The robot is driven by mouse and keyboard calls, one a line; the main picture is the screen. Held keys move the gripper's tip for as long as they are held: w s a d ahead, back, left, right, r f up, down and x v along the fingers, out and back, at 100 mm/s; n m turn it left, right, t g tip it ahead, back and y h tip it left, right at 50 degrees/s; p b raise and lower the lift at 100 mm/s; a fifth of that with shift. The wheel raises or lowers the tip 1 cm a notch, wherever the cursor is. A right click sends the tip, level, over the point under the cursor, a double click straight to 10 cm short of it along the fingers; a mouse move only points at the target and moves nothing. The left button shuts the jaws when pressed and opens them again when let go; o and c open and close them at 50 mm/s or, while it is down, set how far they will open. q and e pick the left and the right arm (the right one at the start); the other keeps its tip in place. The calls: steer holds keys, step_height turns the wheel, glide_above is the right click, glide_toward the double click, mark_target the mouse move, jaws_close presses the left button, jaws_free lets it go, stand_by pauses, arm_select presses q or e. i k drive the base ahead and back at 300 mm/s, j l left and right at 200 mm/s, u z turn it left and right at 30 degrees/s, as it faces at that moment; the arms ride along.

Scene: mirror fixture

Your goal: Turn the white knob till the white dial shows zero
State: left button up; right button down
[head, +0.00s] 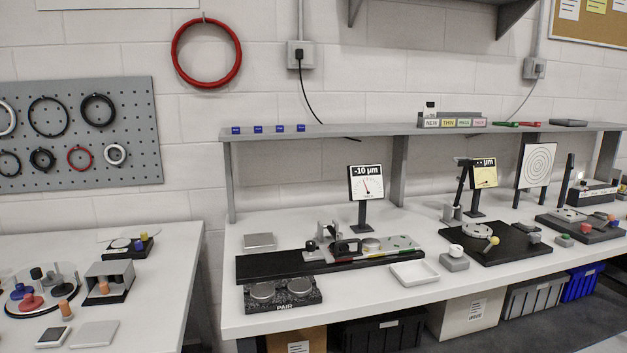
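The white dial (365,185) stands on a dark post at the back of the bench, left of the middle. Its readout says -10 µm, and its red needle leans left of upright. A small white knob (456,249) sits on a grey block (454,262) near the bench's front, right of the white tray. I take it for the task's white knob; no link between it and the dial shows. Neither of my grippers is in the head view.
A long black base (275,268) carries a fixture with small parts. A white tray (415,273) lies beside it. A yellow dial (484,173) stands behind a black plate (520,246) with a yellow knob (493,240). A shelf (350,131) overhangs the bench's back.

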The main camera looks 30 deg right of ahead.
mark_target(456, 249)
steer(key=z, duration=1.7)
